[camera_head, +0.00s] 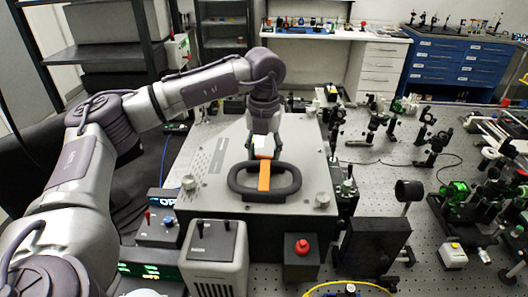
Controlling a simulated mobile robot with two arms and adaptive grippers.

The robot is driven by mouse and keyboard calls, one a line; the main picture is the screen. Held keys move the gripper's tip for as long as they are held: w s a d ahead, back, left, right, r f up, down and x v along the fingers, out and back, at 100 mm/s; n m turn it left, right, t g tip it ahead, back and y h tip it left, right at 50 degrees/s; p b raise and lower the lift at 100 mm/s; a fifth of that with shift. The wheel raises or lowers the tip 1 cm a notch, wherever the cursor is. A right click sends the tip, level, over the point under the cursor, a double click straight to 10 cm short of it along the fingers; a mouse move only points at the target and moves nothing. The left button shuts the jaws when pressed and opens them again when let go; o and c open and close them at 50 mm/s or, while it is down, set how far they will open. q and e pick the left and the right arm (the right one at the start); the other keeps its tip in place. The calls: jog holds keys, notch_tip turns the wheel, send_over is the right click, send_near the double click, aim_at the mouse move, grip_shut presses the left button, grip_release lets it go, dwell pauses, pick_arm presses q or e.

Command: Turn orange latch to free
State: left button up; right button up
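The orange latch (264,177) lies on the top of a grey box (215,185), inside and across a dark oval handle (290,194). It points toward the front of the box. My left gripper (263,152) reaches down from above to the latch's far end. A white block (263,143) shows between its fingers, just behind the orange bar. The fingers are close on both sides of the block, but I cannot tell whether they press on it. My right gripper is not in view.
A small control box with a red button (302,247) and a grey unit with black levers (215,250) stand in front. Optical mounts (430,130) crowd the perforated table at right. A black panel (372,245) stands right of the red button. Shelves and cabinets stand behind.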

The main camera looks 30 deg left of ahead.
aim_at(264, 156)
pick_arm(q)
jog(key=c, duration=0.5)
jog(key=shift+n+b, duration=0.3)
jog(key=shift+n, duration=0.5)
jog(key=o, duration=1.1)
jog(key=shift+o, duration=0.2)
notch_tip(264, 156, up, 12)
